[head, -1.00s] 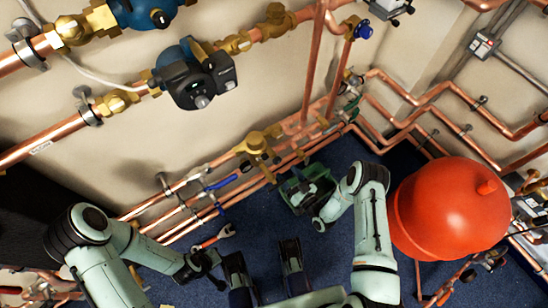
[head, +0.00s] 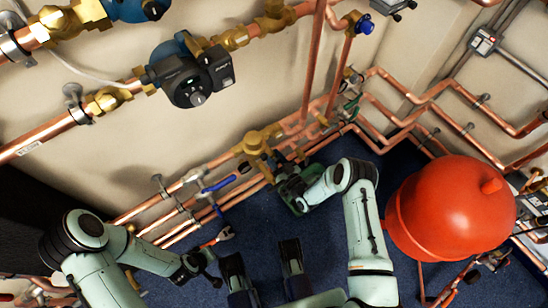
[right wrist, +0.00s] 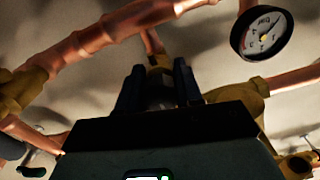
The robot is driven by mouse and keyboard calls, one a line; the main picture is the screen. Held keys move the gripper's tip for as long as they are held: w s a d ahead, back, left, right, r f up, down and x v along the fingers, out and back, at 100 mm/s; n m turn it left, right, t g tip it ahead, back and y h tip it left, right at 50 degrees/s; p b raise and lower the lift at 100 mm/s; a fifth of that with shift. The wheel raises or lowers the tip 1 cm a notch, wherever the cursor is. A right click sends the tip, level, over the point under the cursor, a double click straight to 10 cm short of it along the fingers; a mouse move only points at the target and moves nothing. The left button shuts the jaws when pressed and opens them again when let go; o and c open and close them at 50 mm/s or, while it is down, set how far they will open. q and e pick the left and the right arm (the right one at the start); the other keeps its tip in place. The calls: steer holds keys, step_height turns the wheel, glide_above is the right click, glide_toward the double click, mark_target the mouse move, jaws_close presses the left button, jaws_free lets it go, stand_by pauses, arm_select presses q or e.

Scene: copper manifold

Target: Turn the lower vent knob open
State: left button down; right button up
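My right gripper (head: 270,166) reaches in among the copper pipes just below a brass fitting (head: 256,140) in the head view. In the right wrist view its two dark fingers (right wrist: 158,88) stand apart. A dim greyish piece shows between them, with a small brass fitting (right wrist: 160,62) on a copper stub just beyond. I cannot make out clearly whether the grey piece is the vent knob or whether the fingers touch it. In the head view the gripper hides what lies at its tips. My left gripper (head: 205,271) is low at the left, away from the pipes; its fingers are unclear.
A round gauge (right wrist: 265,33) hangs right of the fingers, and a larger brass body (right wrist: 236,95) stands close on their right. A blue-handled valve (head: 218,184) is left of the right gripper. A red tank (head: 450,210) stands right of my right arm. Blue floor (head: 330,250) is open below.

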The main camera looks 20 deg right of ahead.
steer(key=shift+c, duration=1.3)
steer(key=n, duration=0.5)
steer(key=shift+n, duration=0.4)
steer(key=n, duration=0.5)
steer(key=shift+f, duration=0.1)
steer(key=n, duration=0.4)
steer(key=shift+p, duration=0.4)
steer(key=n, duration=0.3)
steer(key=shift+n, duration=0.3)
arm_select(q)
steer(key=shift+s+d+r+g+h+p, duration=0.2)
steer(key=shift+s+d+r, duration=0.2)
steer(key=shift+s, duration=0.25)
steer(key=shift+s+d+r+g+h+p, duration=0.1)
steer(key=shift+s+d+r+p, duration=0.15)
steer(key=shift+s+r, duration=0.3)
arm_select(e)
steer(key=n, duration=0.5)
steer(key=shift+d, duration=0.1)
arm_select(q)
steer(key=shift+s+f, duration=0.1)
arm_select(e)
steer(key=shift+n, duration=0.4)
